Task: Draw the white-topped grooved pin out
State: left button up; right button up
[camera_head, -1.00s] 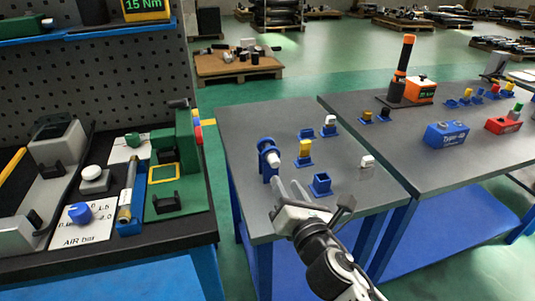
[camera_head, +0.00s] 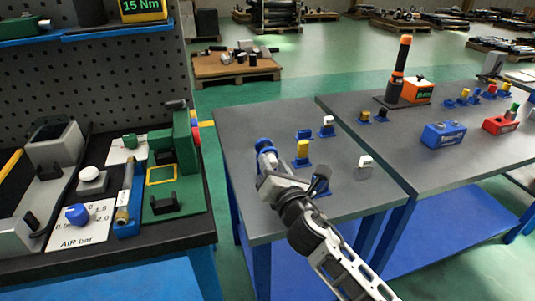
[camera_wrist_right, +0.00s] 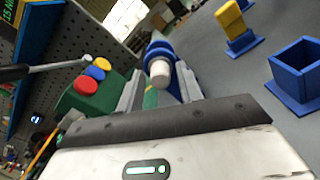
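A pin with a white end (camera_wrist_right: 160,71) sticks out of a blue stand (camera_wrist_right: 156,45) in the right wrist view. In the head view the blue stand (camera_head: 264,145) is at the table's left side, and my right gripper hides the pin's end. My right gripper (camera_wrist_right: 160,80) is open, with one finger on each side of the white end. A gap shows between the fingers and the pin, so it is not clamped. Grooves on the pin cannot be made out. My left gripper is not in view.
Other holders stand nearby: a yellow-topped block (camera_head: 303,149), a white-topped one (camera_head: 327,122) and another white-topped one (camera_head: 365,162). An empty blue square socket (camera_wrist_right: 297,70) is close on the right in the wrist view. A green-and-black workbench (camera_head: 175,200) stands at left.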

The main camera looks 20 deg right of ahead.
grip_shut()
jog(key=shift+s+d+p, duration=0.2)
jog(key=shift+s+p, duration=0.5)
jog(key=shift+s, duration=4.3)
